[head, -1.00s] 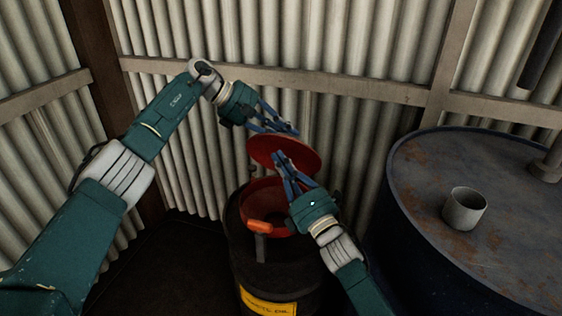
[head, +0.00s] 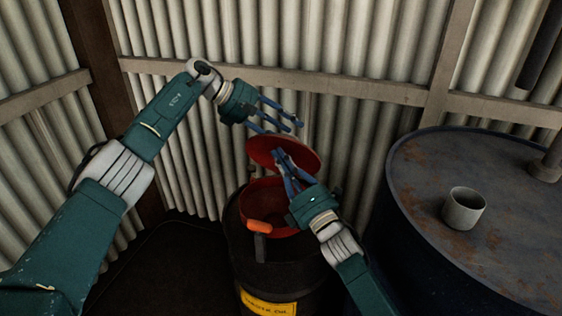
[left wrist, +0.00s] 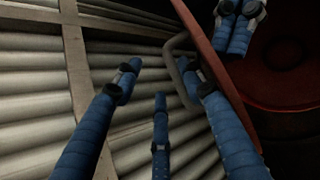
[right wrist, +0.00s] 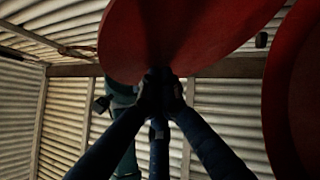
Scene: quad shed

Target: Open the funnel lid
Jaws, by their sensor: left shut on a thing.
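The red funnel lid (head: 300,151) stands raised and tilted above the red funnel (head: 258,196) on a dark drum. A grey wire handle (left wrist: 181,78) sits on its outer side. My left gripper (head: 286,120) is behind the lid at its upper edge. It is shut on the handle, with its fingers standing well apart and the handle against the right finger in the left wrist view. My right gripper (head: 279,155) is in front of the lid, over the funnel. Its fingers are together and its tips are at the lid's inner side; exact contact is hidden in shadow.
An orange-handled part (head: 259,226) sits at the funnel's front. The dark drum (head: 262,278) with a yellow label carries the funnel. A large rusty barrel (head: 420,190) with a grey cup (head: 464,209) stands right. Corrugated walls are close behind.

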